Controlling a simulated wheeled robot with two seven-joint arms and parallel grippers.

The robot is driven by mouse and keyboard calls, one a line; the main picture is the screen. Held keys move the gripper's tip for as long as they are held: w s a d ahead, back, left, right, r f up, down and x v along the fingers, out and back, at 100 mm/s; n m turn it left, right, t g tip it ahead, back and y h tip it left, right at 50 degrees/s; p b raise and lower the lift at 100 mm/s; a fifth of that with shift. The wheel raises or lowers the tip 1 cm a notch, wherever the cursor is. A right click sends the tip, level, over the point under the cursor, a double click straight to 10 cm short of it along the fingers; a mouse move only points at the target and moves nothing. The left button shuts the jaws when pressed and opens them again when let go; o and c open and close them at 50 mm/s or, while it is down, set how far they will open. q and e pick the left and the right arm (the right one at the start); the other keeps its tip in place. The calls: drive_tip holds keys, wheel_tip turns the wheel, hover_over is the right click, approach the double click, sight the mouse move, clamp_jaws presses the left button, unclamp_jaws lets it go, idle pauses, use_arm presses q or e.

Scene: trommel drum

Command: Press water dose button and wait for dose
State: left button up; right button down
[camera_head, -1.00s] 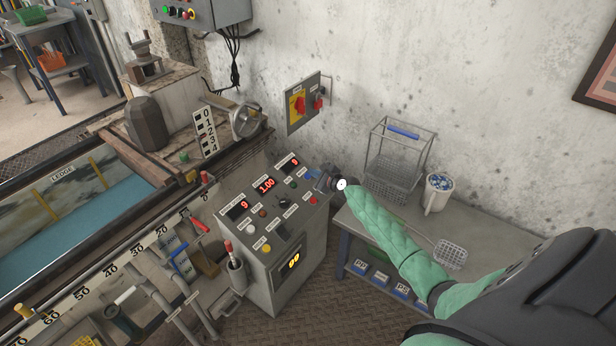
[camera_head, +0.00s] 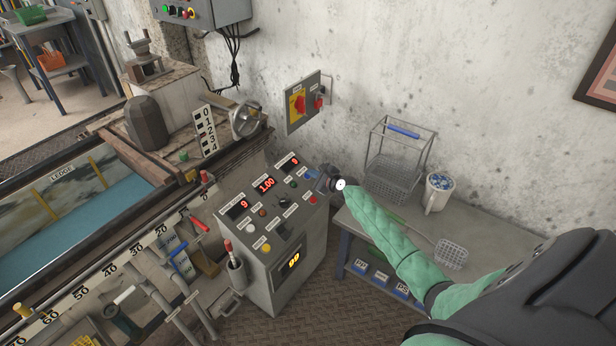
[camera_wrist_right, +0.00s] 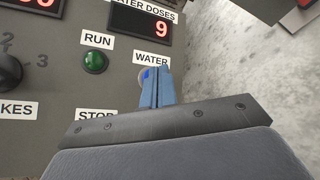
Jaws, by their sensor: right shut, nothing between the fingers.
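The grey control console (camera_head: 318,245) stands in the middle of the head view. In the right wrist view the WATER label (camera_wrist_right: 151,58) sits below the WATER DOSES display (camera_wrist_right: 140,22), which reads 9. In the head view the right gripper (camera_head: 312,175) is at the console's upper right edge. My left gripper is out of view.
The green RUN button (camera_wrist_right: 94,62) is just left of the fingers, with a STOP label below. A grey bench (camera_head: 365,230) with a wire basket (camera_head: 392,180) and a white mug (camera_head: 437,193) stands right of the console, along the wall.

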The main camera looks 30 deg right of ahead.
idle(0.4)
drive_tip(key=shift+w+f+b, duration=0.15)
drive_tip(key=shift+f+b, duration=0.2)
drive_tip(key=shift+f, duration=0.05)
idle(0.4)
drive_tip(key=shift+r, duration=0.15)
idle(0.3)
drive_tip(key=shift+s+d+r+p, duration=0.1)
drive_tip(key=shift+s+r+p, duration=0.25)
drive_tip(key=shift+r+p, duration=0.4)
drive_tip(key=r+p, duration=0.1)
drive_tip(key=s+r+p, duration=0.1)
drive_tip(key=p, duration=0.1)
drive_tip(key=s+r+p, duration=0.1)
drive_tip(key=r+p, duration=0.1)
drive_tip(key=shift+s+d+r, duration=0.1)
drive_tip(key=shift+d, duration=0.3)
